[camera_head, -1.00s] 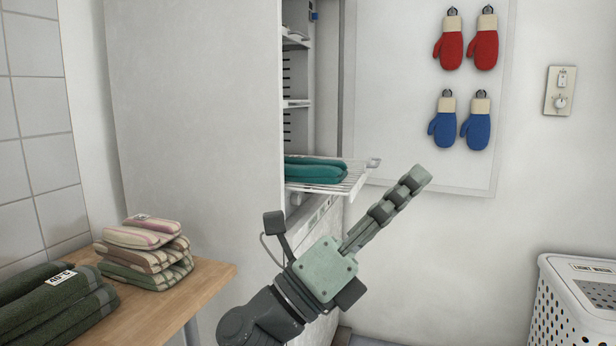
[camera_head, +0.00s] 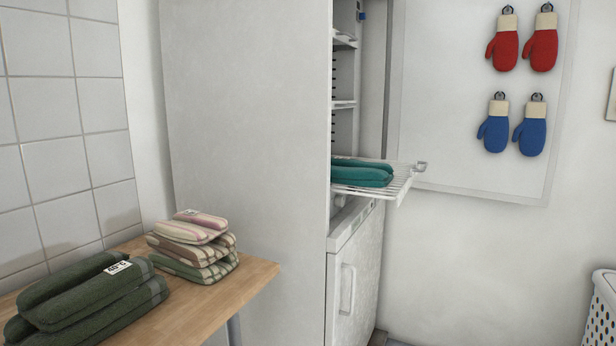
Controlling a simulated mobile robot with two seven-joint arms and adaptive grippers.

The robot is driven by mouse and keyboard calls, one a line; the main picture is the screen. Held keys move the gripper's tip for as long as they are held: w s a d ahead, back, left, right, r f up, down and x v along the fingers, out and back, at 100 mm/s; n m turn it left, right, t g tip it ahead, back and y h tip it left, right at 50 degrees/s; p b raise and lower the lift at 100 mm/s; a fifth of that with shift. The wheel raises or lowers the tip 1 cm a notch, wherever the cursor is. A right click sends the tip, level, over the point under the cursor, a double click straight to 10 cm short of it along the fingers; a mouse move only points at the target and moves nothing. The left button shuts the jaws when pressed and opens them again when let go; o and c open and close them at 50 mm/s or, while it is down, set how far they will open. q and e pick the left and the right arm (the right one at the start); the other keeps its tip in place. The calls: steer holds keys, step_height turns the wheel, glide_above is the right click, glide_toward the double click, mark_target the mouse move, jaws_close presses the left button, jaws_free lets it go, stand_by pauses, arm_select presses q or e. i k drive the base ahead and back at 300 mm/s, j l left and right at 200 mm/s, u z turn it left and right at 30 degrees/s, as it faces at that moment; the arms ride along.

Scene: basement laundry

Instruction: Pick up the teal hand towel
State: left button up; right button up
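The teal hand towel (camera_head: 362,175) lies folded on a white wire rack (camera_head: 398,186) that sticks out of a tall white cabinet (camera_head: 245,130). The cabinet's side panel hides the towel's left end. Neither of my grippers shows in the head view now.
A wooden table (camera_head: 232,291) at lower left holds a stack of striped towels (camera_head: 195,247) and dark green towels (camera_head: 85,300) with a white tag. Red mittens (camera_head: 503,48) and blue mittens (camera_head: 531,130) hang on a white board. A white perforated basket (camera_head: 602,310) stands at the right edge.

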mark_target(350, 171)
steer(key=l+u, duration=1.2)
steer(key=l, duration=0.3)
steer(key=k+l+u, duration=0.15)
steer(key=l, duration=0.3)
